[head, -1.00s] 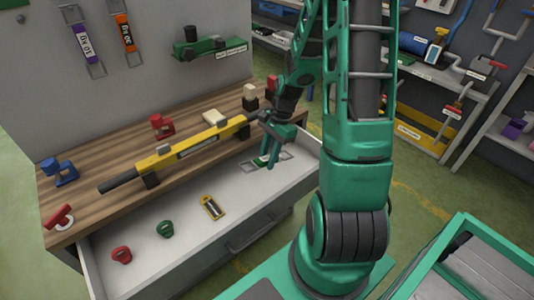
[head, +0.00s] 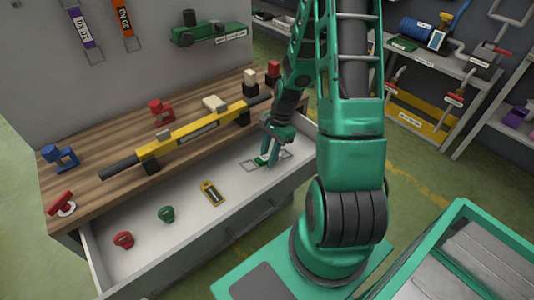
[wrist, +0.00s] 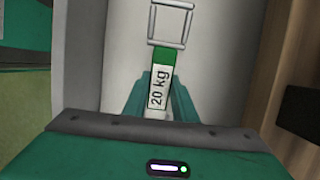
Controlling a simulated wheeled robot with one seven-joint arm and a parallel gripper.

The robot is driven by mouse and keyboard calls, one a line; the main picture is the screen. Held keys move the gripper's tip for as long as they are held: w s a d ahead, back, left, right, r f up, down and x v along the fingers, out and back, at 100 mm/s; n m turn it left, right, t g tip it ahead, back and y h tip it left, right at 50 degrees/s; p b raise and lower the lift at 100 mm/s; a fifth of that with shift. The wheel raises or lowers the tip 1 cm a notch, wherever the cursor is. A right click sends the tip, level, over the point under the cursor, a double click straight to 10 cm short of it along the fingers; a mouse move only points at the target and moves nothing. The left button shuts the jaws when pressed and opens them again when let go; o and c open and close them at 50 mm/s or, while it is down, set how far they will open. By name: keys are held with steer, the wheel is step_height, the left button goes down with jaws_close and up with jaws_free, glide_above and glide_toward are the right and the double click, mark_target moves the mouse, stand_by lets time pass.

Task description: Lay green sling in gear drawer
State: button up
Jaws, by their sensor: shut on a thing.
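The green sling (wrist: 162,72) carries a white "20 kg" label and has a grey rectangular loop at its far end. My gripper (wrist: 160,92) is shut on its middle, with one teal finger on each side. In the head view my gripper (head: 268,158) points down inside the open gear drawer (head: 185,245), at its right end. The sling (head: 261,160) lies level at the drawer floor there, its loops sticking out on both sides. I cannot tell whether it rests fully on the floor.
A yellow tagged item (head: 211,193), a green shackle (head: 167,214) and a red shackle (head: 123,240) lie in the drawer farther left. A yellow bar (head: 190,135) lies along the wooden bench (head: 100,185) behind. Purple (head: 82,28) and orange (head: 124,18) slings hang on the panel.

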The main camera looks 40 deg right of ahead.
steer(key=shift+f, duration=0.2)
steer(key=o, duration=1.7)
steer(key=shift+o, duration=0.2)
steer(key=shift+v, duration=3.5)
steer(key=shift+r, duration=0.15)
step_height(320, 180, up, 8)
